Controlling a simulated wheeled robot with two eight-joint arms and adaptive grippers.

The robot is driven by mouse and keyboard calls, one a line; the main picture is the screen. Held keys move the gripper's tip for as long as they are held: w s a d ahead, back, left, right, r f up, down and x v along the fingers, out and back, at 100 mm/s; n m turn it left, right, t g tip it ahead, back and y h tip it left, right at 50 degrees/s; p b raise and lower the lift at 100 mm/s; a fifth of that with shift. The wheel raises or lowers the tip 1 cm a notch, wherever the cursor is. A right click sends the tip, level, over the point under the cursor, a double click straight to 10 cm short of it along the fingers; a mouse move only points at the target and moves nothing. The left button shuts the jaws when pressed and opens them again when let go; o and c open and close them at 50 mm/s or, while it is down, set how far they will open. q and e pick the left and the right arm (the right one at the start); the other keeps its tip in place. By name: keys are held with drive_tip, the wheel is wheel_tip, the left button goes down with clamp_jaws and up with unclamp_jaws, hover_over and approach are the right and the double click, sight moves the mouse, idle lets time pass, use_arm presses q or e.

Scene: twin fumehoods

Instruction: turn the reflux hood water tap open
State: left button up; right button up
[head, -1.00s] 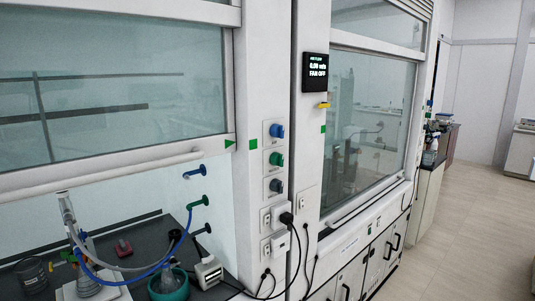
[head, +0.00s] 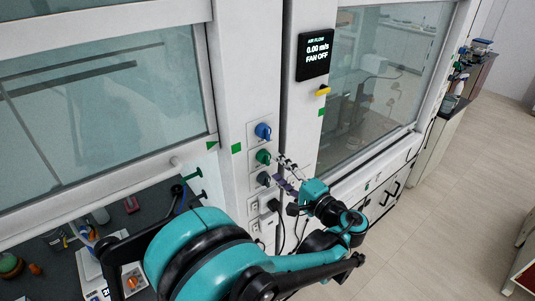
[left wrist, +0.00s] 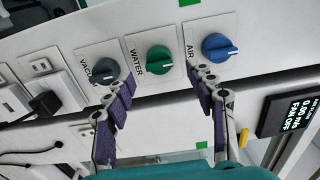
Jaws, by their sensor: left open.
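The green water tap (head: 263,157) is the middle of three knobs on the white post between the hoods. In the left wrist view the green tap (left wrist: 159,60), labelled WATER, sits between the grey vacuum knob (left wrist: 106,71) and the blue air knob (left wrist: 218,47). My left gripper (head: 284,173) is open and empty, just in front of the post and to the right of the taps. In the left wrist view the purple-padded fingers of my left gripper (left wrist: 160,84) stand either side of the green tap's line, apart from it. My right gripper is not in view.
Sockets with plugs and cables (head: 274,205) lie below the knobs. The left hood's sash (head: 100,85) is partly raised over its worktop with apparatus. A fan display (head: 314,52) reads FAN OFF. Open floor (head: 440,210) lies to the right.

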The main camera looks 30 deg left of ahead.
sight(269, 161)
use_arm(q)
drive_tip(key=x, duration=0.6)
drive_tip(key=shift+w, duration=0.1)
drive_tip(key=shift+f, duration=0.1)
drive_tip(key=c, duration=1.2)
